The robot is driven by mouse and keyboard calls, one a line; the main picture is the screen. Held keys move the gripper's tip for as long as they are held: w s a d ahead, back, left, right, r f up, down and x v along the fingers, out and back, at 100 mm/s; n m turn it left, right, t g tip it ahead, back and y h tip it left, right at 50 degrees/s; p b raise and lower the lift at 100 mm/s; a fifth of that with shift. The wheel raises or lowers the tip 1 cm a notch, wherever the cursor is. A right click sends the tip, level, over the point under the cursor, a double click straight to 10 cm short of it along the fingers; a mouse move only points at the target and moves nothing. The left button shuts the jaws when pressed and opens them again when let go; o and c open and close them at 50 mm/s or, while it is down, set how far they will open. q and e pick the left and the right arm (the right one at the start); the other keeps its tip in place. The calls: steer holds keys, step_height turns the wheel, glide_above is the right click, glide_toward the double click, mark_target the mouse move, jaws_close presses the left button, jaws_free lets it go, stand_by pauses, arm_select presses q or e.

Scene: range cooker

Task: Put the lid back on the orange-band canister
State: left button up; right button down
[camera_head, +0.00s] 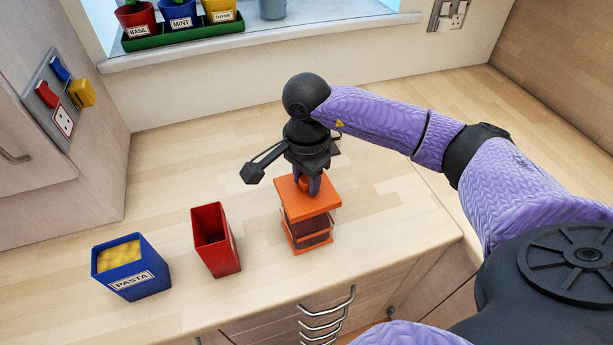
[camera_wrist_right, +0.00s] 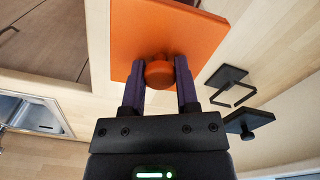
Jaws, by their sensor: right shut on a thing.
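The square orange lid (camera_head: 308,197) is at the top of the orange-band canister (camera_head: 312,228), which has dark sides and orange bands. The lid looks roughly level. I cannot tell whether it touches the canister's rim or sits slightly above it. My right gripper (camera_head: 308,184) comes down from above and is shut on the lid's round knob. In the right wrist view the knob (camera_wrist_right: 159,73) is between the two fingers of the right gripper (camera_wrist_right: 160,66), and the lid (camera_wrist_right: 190,28) spreads out beyond them. The canister's rim is hidden under the lid. My left gripper is not in view.
An open red canister (camera_head: 228,248) stands left of the orange-band one. A blue pasta canister (camera_head: 135,284), open with yellow contents, stands farther left. The wooden worktop (camera_head: 200,155) is clear behind them. Herb pots on a green tray (camera_head: 180,38) stand on the sill.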

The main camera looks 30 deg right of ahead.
steer(key=shift+c, duration=1.4)
jaws_free()
steer(key=shift+o, duration=1.4)
steer(key=shift+r+p, duration=1.85)
steer(key=shift+r, duration=0.8)
steer(key=shift+r+p, duration=0.65)
steer(key=shift+r, duration=0.25)
